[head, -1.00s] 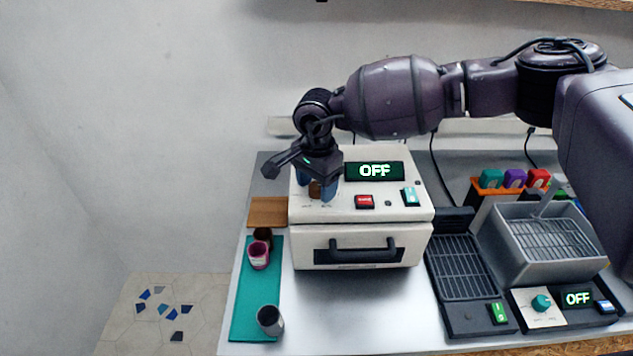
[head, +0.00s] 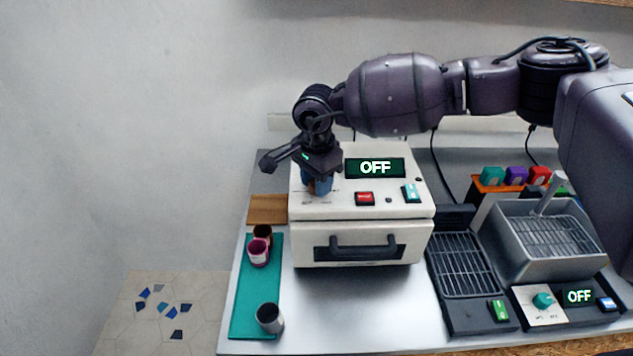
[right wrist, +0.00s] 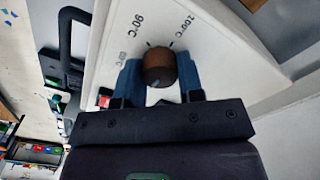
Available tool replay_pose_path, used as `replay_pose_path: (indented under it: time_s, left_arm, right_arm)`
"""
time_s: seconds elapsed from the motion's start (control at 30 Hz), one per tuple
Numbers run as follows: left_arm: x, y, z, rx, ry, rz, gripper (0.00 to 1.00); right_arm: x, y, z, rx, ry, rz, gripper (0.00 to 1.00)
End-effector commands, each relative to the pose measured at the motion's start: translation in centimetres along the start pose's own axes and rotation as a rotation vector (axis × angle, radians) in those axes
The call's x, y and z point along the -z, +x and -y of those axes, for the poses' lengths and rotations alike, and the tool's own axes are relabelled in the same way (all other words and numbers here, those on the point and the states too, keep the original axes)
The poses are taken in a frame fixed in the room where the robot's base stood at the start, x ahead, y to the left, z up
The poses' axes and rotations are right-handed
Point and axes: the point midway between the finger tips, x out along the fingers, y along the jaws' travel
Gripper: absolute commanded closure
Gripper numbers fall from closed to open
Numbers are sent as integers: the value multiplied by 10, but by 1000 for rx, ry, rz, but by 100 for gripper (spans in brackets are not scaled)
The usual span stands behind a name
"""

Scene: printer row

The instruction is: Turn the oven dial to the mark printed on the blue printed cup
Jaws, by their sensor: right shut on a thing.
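The white oven (head: 300,240) stands in the middle of the counter, its display (head: 375,167) reading OFF. My right gripper (head: 317,187) is at the oven's top panel with its blue fingers around the brown dial. A magenta cup (head: 258,252), a brown cup (head: 263,235) and a grey cup (head: 269,319) stand on a teal mat (head: 256,290). No cup clearly shows a blue print. My left gripper is out of view.
A red button (head: 365,199) and a green switch (head: 411,194) are near the dial. A dark grill rack (head: 462,266) and a grey fryer (head: 548,262) stand at right. The counter in front of the oven (head: 355,307) is clear.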

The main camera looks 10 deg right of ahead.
Motion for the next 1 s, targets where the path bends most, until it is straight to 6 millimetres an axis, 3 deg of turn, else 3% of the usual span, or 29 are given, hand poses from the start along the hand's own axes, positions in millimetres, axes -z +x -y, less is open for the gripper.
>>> replay_pose_path:
  time_s: [0.5, 1.0]
  left_arm:
    - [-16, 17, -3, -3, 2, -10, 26]
    - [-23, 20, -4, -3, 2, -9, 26]
  right_arm:
    - [0, 2, 0, 1, 438, 1, 89]
    - [0, 0, 0, 1, 836, 2, 89]
